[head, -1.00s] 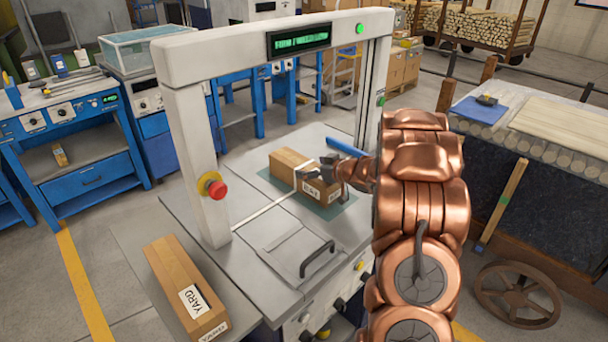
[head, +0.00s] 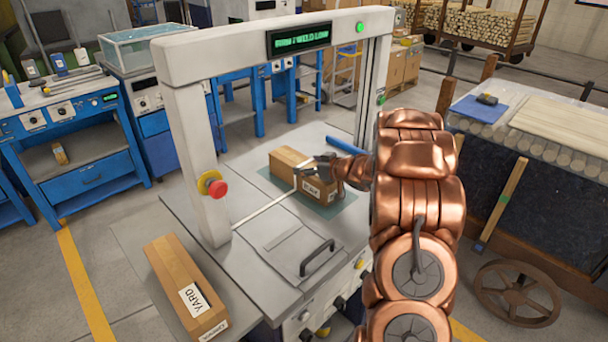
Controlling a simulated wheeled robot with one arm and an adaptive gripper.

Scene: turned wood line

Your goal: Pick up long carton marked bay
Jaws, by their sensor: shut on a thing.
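A long brown carton (head: 287,160) with white labels lies on a grey-green mat on the machine table, beyond the white frame. The lettering on its label is too small to read surely. My gripper (head: 312,174) reaches in from the right and is shut on this carton near its middle; the fingers hide part of its top and side. The carton seems to rest on the mat; I cannot tell any gap. A second long carton (head: 172,268), marked YARD, lies at the front left, apart from my gripper.
A white arch (head: 190,130) with a red stop button (head: 217,188) stands left of the carton. A blue bar (head: 346,146) lies behind my gripper. A black handle (head: 317,258) rises from the table front. A log cart (head: 520,190) stands at the right.

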